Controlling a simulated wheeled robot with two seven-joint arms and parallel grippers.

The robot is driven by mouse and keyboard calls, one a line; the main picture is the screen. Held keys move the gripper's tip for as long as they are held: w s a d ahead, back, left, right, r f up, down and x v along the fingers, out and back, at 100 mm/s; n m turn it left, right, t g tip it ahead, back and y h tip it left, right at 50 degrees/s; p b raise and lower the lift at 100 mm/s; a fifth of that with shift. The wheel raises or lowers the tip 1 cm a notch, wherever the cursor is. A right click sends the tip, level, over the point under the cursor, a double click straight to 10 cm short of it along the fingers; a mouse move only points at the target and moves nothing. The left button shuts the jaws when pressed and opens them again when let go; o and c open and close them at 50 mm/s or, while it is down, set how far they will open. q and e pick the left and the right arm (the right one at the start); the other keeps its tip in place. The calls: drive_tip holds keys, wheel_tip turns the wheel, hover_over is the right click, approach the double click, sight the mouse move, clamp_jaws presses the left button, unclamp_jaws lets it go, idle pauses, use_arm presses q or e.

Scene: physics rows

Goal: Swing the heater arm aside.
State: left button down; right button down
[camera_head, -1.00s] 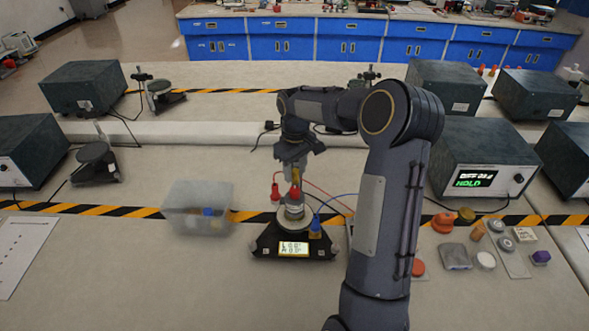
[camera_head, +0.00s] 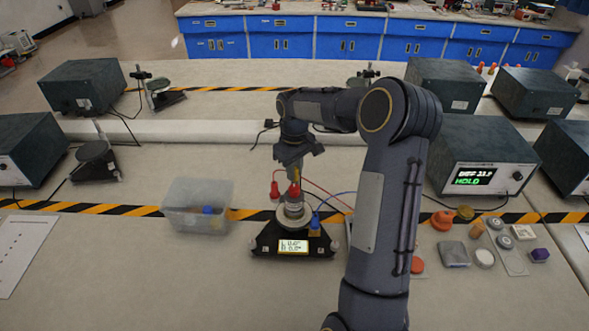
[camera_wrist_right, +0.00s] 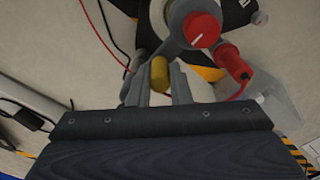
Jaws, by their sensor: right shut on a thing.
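The measuring stand (camera_head: 265,246) sits on the near bench with a lit display and a round plate (camera_head: 305,218). A grey post with a red part (camera_head: 294,190) stands over the plate. My right gripper (camera_head: 291,172) reaches down to it from behind. In the right wrist view, its fingers (camera_wrist_right: 159,88) are shut on a small yellow grip (camera_wrist_right: 159,72), which I take to be the heater arm's handle. A grey part with a red knob (camera_wrist_right: 201,29) lies just past the fingertips. My fingers hide part of the heater arm. My left gripper is not in view.
A clear bin (camera_head: 197,207) with a blue item stands left of the stand. A controller box (camera_head: 483,165) reading HOLD is at right, with several small parts in front. Red and blue (camera_head: 340,197) cables run beside the stand.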

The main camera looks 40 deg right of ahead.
drive_tip(key=shift+w+a+m, duration=0.1)
drive_tip(key=shift+a+m, duration=0.05)
drive_tip(key=shift+m, duration=0.25)
drive_tip(key=w+a+m, duration=0.1)
drive_tip(key=w+m, duration=0.5)
drive_tip(key=m, duration=0.7)
drive_tip(key=shift+w+m, duration=0.2)
drive_tip(key=shift+m, duration=0.2)
idle(0.8)
drive_tip(key=shift+w+m, duration=0.1)
drive_tip(key=shift+m, duration=0.2)
drive_tip(key=shift+r, duration=0.1)
idle(0.4)
drive_tip(key=c, duration=1.3)
unclamp_jaws()
